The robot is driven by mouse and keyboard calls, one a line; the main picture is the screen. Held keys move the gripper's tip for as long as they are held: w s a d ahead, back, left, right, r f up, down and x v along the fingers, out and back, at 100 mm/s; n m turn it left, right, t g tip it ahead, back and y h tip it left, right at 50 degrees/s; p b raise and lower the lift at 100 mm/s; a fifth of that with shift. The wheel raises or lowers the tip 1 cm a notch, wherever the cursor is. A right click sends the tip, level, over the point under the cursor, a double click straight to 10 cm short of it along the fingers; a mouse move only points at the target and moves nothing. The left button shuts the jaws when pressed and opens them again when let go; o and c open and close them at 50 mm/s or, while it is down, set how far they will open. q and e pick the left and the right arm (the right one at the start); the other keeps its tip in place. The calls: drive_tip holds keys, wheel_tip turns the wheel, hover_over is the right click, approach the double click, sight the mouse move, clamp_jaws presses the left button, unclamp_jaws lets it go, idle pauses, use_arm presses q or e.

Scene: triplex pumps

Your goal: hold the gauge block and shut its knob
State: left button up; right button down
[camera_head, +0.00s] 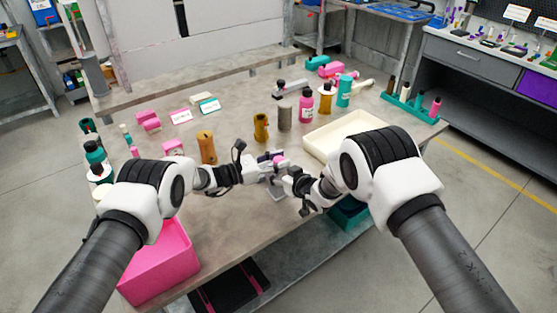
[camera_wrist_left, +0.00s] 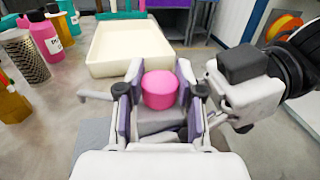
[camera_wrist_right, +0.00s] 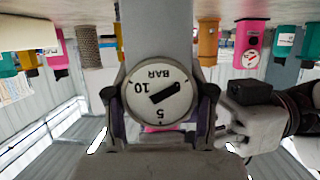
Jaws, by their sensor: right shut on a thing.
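The gauge block is a grey upright post (camera_wrist_right: 157,35) with a round white dial (camera_wrist_right: 158,95) marked BAR, 5 and 10, with a black pointer. In the head view the gauge block (camera_head: 278,192) stands near the table's front edge. My right gripper (camera_head: 287,178) is shut on the block, its fingers on both sides of the dial. The pink knob (camera_wrist_left: 160,89) sits between the fingers of my left gripper (camera_wrist_left: 160,105). These fingers are open, with a slight gap at the knob's sides. In the head view my left gripper (camera_head: 264,164) partly hides the knob (camera_head: 278,158).
A cream tray (camera_head: 318,150) lies just right of the grippers. Several bottles and cylinders, among them a pink bottle (camera_head: 306,106), stand behind. A pink bin (camera_head: 160,265) is at the front left. Bare tabletop lies to the left of the block.

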use_arm(q)
drive_tip(key=shift+c, duration=1.4)
drive_tip(key=shift+w+m+g, duration=0.1)
drive_tip(key=shift+m+g, duration=0.2)
drive_tip(key=shift+g, duration=0.1)
drive_tip(key=shift+m+g+h, duration=0.4)
drive_tip(key=shift+m+g, duration=0.1)
drive_tip(key=shift+g, duration=0.3)
drive_tip(key=o, duration=1.2)
drive_tip(key=shift+a, duration=0.15)
drive_tip(key=v, duration=0.7)
drive_tip(key=shift+a, duration=0.15)
